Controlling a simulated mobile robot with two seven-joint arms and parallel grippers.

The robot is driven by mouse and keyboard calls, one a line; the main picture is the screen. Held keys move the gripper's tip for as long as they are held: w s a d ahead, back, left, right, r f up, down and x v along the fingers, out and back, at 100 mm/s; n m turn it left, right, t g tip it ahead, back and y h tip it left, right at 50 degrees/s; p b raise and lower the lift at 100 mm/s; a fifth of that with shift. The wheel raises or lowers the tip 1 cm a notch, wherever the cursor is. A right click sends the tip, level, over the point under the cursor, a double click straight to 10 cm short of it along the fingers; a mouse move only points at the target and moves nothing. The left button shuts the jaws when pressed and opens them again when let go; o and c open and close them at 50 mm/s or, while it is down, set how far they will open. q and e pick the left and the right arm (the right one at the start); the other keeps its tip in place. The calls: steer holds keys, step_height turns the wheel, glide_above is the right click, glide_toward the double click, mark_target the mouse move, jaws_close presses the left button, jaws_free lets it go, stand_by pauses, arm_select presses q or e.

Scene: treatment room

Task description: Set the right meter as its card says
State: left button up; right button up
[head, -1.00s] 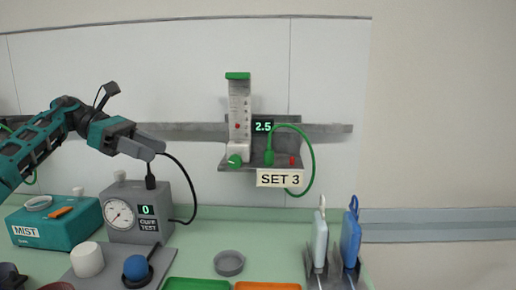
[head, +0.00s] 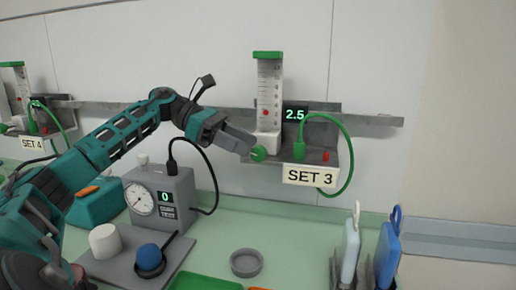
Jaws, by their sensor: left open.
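The right meter (head: 268,95) is a clear upright tube with a green cap on a grey wall bracket, with a red ball inside. Its display (head: 295,115) reads 2.5. Its card (head: 310,175) says SET 3. A green knob (head: 259,154) sits at the meter's lower left. My left gripper (head: 248,146) is open, with its fingertips at the knob; I cannot tell whether they touch it. A green hose (head: 349,150) loops from a green connector on the bracket. My right gripper is not in view.
Another meter (head: 20,85) with a SET 4 card hangs at the left. Below stand a gauge box (head: 181,188) reading 0, a teal box (head: 95,203), a white cylinder, a blue ball and a round grey dish (head: 246,263). Blue holders stand at right.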

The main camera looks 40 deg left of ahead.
mark_target(254, 148)
arm_select(q)
steer(key=shift+p+x, duration=0.3)
steer(key=shift+x, duration=1.8)
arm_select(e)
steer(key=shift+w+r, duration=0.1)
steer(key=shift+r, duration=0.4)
arm_select(q)
steer(key=shift+c, duration=0.3)
